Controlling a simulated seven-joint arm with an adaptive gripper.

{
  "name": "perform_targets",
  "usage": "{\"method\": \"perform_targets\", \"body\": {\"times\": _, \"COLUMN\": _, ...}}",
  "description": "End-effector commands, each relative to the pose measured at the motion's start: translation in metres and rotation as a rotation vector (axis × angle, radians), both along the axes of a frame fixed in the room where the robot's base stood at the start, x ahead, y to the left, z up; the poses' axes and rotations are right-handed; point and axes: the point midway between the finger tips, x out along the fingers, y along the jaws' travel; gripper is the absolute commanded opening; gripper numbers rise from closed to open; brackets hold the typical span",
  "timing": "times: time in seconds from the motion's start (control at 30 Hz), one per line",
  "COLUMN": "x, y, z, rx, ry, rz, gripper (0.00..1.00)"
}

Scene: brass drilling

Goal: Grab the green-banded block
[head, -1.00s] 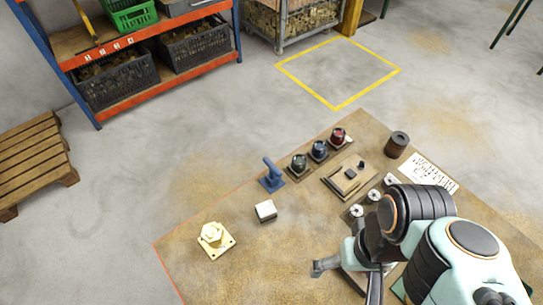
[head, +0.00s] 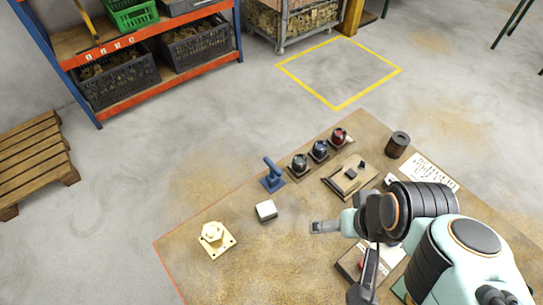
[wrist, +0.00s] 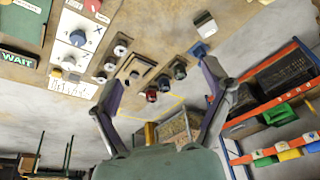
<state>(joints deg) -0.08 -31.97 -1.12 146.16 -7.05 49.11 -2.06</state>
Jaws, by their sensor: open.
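I cannot make out a green band on any block. A pale block with a grey side (head: 266,211) lies alone on the table in the head view. It also shows at the top of the wrist view (wrist: 204,24).
A printed sheet (head: 432,171) lies at the right. The table between the pale block and my gripper is clear.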

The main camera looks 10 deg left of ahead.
Motion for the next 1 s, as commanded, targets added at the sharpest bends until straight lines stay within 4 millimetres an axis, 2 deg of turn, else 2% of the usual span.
{"method": "perform_targets", "body": {"times": 0.1, "x": 0.052, "y": 0.004, "z": 0.005, "rx": 0.006, "ry": -0.186, "rz": 0.012, "gripper": 0.8}}
{"method": "perform_targets", "body": {"times": 0.17, "x": 0.08, "y": 0.011, "z": 0.002, "rx": 0.008, "ry": -0.26, "rz": 0.038, "gripper": 0.8}}
{"method": "perform_targets", "body": {"times": 0.2, "x": 0.097, "y": 0.018, "z": -0.004, "rx": 0.011, "ry": -0.302, "rz": 0.059, "gripper": 0.8}}
{"method": "perform_targets", "body": {"times": 0.3, "x": 0.132, "y": 0.041, "z": -0.026, "rx": 0.013, "ry": -0.366, "rz": 0.124, "gripper": 0.8}}
{"method": "perform_targets", "body": {"times": 0.4, "x": 0.15, "y": 0.069, "z": -0.064, "rx": 0.015, "ry": -0.37, "rz": 0.201, "gripper": 0.8}}
{"method": "perform_targets", "body": {"times": 0.5, "x": 0.146, "y": 0.094, "z": -0.109, "rx": 0.01, "ry": -0.306, "rz": 0.276, "gripper": 0.8}}
{"method": "perform_targets", "body": {"times": 0.63, "x": 0.121, "y": 0.112, "z": -0.158, "rx": -0.007, "ry": -0.171, "rz": 0.354, "gripper": 0.8}}
{"method": "perform_targets", "body": {"times": 0.7, "x": 0.11, "y": 0.117, "z": -0.172, "rx": -0.013, "ry": -0.127, "rz": 0.382, "gripper": 0.8}}
{"method": "perform_targets", "body": {"times": 0.8, "x": 0.103, "y": 0.123, "z": -0.183, "rx": -0.017, "ry": -0.103, "rz": 0.407, "gripper": 0.8}}
{"method": "perform_targets", "body": {"times": 1.0, "x": 0.111, "y": 0.128, "z": -0.205, "rx": -0.017, "ry": -0.102, "rz": 0.409, "gripper": 0.8}}
